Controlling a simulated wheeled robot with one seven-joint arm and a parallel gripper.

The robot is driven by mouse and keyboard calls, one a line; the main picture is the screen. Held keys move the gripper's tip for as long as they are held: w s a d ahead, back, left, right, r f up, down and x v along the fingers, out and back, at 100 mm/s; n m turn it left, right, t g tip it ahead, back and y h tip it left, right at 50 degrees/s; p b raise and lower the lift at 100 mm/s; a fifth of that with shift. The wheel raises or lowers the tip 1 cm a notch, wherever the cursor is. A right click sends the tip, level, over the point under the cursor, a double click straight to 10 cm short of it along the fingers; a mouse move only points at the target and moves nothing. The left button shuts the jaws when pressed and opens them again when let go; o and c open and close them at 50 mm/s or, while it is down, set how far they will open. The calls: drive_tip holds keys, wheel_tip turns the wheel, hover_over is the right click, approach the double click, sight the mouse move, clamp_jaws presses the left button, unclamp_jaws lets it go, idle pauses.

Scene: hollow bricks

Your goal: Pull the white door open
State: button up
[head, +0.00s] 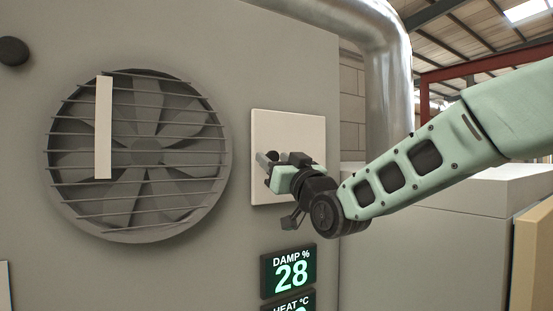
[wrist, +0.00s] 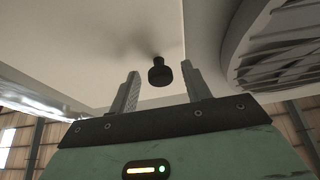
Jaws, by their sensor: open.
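The white door (head: 288,128) is a square panel that looks flush with the grey machine wall, right of the fan. In the wrist view the door (wrist: 85,40) fills the upper left, and a small dark round knob (wrist: 160,73) stands out from it. My gripper (head: 266,161) is in front of the door's middle. In the wrist view my gripper (wrist: 161,80) is open, with the knob between its two fingertips and a gap on each side. In the head view the gripper hides part of the door and most of the knob.
A round fan grille (head: 140,215) with a pale upright strip (head: 104,128) is left of the door. A damp display (head: 289,271) is below it. A black knob (head: 13,51) is at the far left. A metal pipe (head: 385,75) rises to the right.

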clamp_jaws()
drive_tip(key=shift+s+d, duration=0.1)
